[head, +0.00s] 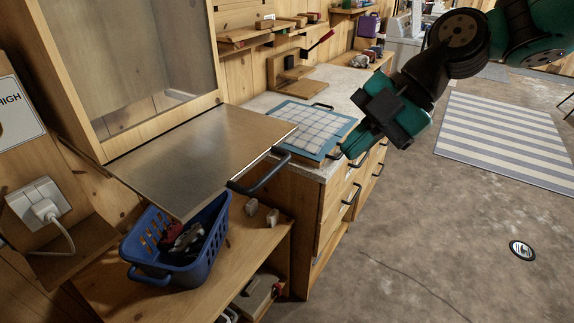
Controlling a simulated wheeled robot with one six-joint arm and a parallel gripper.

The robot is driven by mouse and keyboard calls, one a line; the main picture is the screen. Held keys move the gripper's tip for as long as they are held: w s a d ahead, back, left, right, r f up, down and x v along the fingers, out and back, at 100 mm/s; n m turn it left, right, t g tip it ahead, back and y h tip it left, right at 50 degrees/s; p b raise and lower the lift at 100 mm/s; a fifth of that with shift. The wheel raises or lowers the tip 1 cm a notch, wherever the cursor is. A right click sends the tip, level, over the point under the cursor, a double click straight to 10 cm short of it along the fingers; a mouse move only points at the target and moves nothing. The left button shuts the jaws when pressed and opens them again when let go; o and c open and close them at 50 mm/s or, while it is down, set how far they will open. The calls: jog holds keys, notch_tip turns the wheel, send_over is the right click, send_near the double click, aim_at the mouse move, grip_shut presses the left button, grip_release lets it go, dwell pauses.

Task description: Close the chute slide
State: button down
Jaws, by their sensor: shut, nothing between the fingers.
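The chute slide looks to be the flat metal panel (200,158) with a dark bar handle (262,176) on its right front edge. It sticks out level from the bottom of a wooden-framed cabinet (155,122) with a clear or hazy front, so it stands drawn out. My gripper (345,160) is shut and empty. It is to the right of the panel and its handle, apart from them, over the edge of the counter.
A blue basket (180,245) with tools stands on a wooden shelf below the panel. A striped rug (505,140) lies on the open floor at right.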

jog(key=w+a+f+n+p, duration=0.1)
jog(key=w+a+f+p, duration=0.2)
jog(key=a, duration=0.6)
jog(key=shift+a+f+p, duration=0.25)
jog(key=shift+f+p, duration=0.95)
jog(key=shift+f, duration=0.7)
